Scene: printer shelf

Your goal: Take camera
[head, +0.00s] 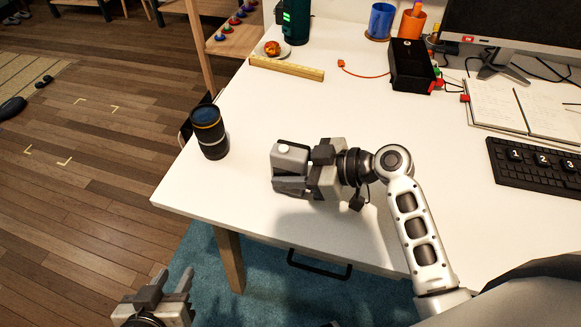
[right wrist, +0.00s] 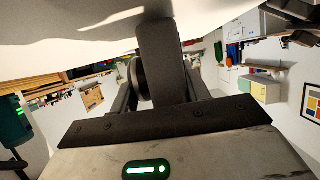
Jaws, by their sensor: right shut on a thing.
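The camera (head: 289,158) is a small grey body with a pale round part on top, above the left-middle of the white desk. My right gripper (head: 289,172) is shut on it, with its arm coming from the right. In the right wrist view the held camera (right wrist: 162,60) shows as a dark block with a round part on its left side, between the fingers. The gripper hides part of it. I cannot tell whether it touches the desk. My left gripper (head: 170,286) is open and empty, low at the left, off the desk's front edge.
A black lens-like cylinder (head: 209,132) stands upright near the desk's left edge. A yellow ruler (head: 287,68), black box (head: 411,66), open notebook (head: 508,106), keyboard (head: 538,168) and monitor (head: 515,25) lie further back or right. The desk (head: 235,185) is clear around the camera.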

